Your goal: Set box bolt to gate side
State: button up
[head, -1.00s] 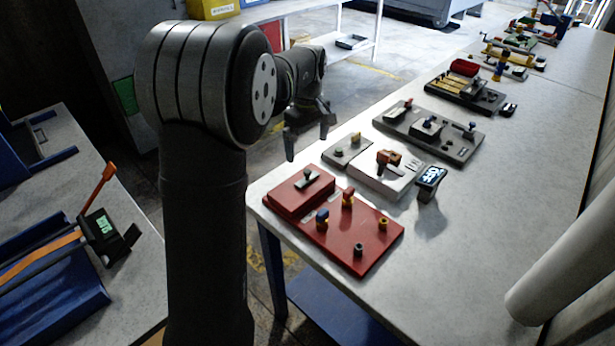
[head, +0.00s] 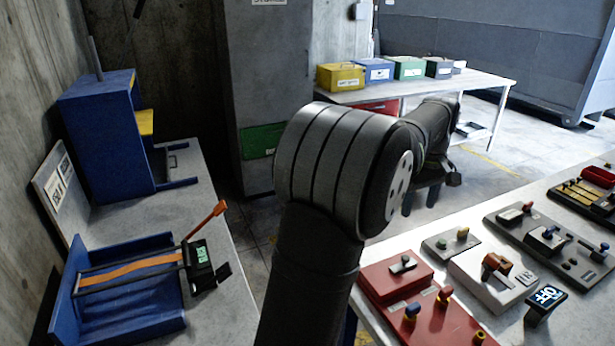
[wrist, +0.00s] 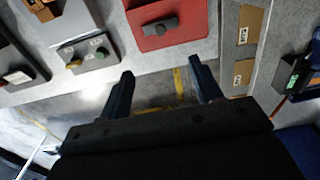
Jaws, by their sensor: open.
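My gripper (wrist: 163,86) is open and empty in the wrist view, its two dark fingers apart over the gap beside the bench. In the head view it shows partly, behind my arm, beyond the near bench. I cannot tell for sure which fixture is the box bolt. A red panel (head: 440,328) with a dark handle (head: 403,264) on its raised block lies at the near end of the right bench. The same handle shows in the wrist view (wrist: 160,27), ahead of the fingers and apart from them. No gate side label is readable.
The left bench carries a blue tray device (head: 130,310) with an orange lever (head: 207,221), and a blue cabinet (head: 108,135). A grey button box (head: 452,243), a white block (head: 480,290) and a small OFF display (head: 545,297) stand near the red panel. Coloured boxes line the back table (head: 400,92).

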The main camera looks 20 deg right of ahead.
jog(key=shift+f, duration=0.1)
jog(key=c, duration=0.7)
jog(key=shift+d+f+m, duration=0.1)
jog(key=shift+m, duration=0.2)
jog(key=c, duration=0.4)
jog(key=shift+w+f+m, duration=0.1)
jog(key=shift+f+m, duration=0.15)
jog(key=shift+m, duration=0.25)
grip_shut()
jog(key=f+m+h, duration=0.1)
jog(key=m, duration=0.2)
jog(key=d+f+m+t+h, duration=0.1)
jog(key=f+m, duration=0.1)
jog(key=m, duration=0.2)
jog(key=f+m+h, duration=0.1)
jog(key=m, duration=0.3)
jog(key=shift+w+d+f+t+h, duration=0.25)
jog(key=shift+w+d+t+h, duration=0.05)
jog(key=shift+w+d+t, duration=0.1)
